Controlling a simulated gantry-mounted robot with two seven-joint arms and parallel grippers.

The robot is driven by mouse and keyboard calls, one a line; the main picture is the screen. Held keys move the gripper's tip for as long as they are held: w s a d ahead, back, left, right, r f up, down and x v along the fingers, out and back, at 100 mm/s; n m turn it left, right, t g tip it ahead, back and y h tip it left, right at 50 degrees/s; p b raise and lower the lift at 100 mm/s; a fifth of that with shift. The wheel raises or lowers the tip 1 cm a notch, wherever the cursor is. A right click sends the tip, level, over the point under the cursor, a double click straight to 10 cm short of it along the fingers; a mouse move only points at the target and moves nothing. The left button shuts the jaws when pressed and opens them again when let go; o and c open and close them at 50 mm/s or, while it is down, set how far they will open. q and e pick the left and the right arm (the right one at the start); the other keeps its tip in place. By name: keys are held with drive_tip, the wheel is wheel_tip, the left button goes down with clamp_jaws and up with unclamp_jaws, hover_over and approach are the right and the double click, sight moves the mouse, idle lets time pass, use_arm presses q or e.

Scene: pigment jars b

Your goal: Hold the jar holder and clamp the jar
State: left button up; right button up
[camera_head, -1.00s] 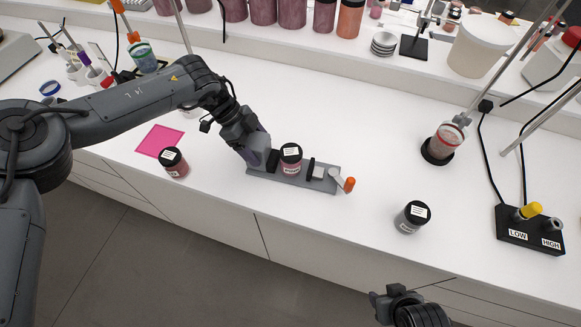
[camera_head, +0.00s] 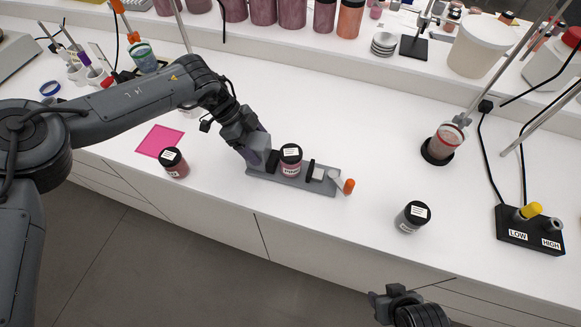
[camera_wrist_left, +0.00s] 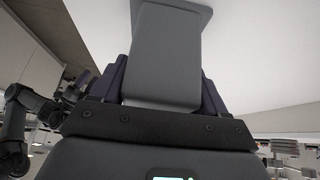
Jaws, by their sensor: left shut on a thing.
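The jar holder (camera_head: 325,185) is a grey flat base on the bench with dark upright pads and a pale lever with an orange knob (camera_head: 349,186) at its right end. A black-lidded jar (camera_head: 291,168) with reddish contents stands upright on it between the pads. My left gripper (camera_head: 262,158) is shut on the holder's left end; in the left wrist view a grey block (camera_wrist_left: 165,55) of the holder sits between the fingers. The fingertips are hidden in the head view. My right gripper (camera_head: 384,304) is at the bottom edge, away from the holder, its jaws unclear.
A reddish jar (camera_head: 174,163) stands left of the holder by a pink square (camera_head: 160,141). A grey jar (camera_head: 411,217) stands to the right. A black box (camera_head: 530,232) marked LOW and HIGH is farther right. The bench between holder and grey jar is clear.

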drive_tip(key=shift+r, duration=0.1)
drive_tip(key=shift+a+r+p, duration=0.1)
drive_tip(key=shift+r+p, duration=0.15)
drive_tip(key=shift+p, duration=0.1)
idle(0.6)
idle(0.8)
drive_tip(key=shift+o, duration=0.3)
drive_tip(key=shift+w, duration=0.2)
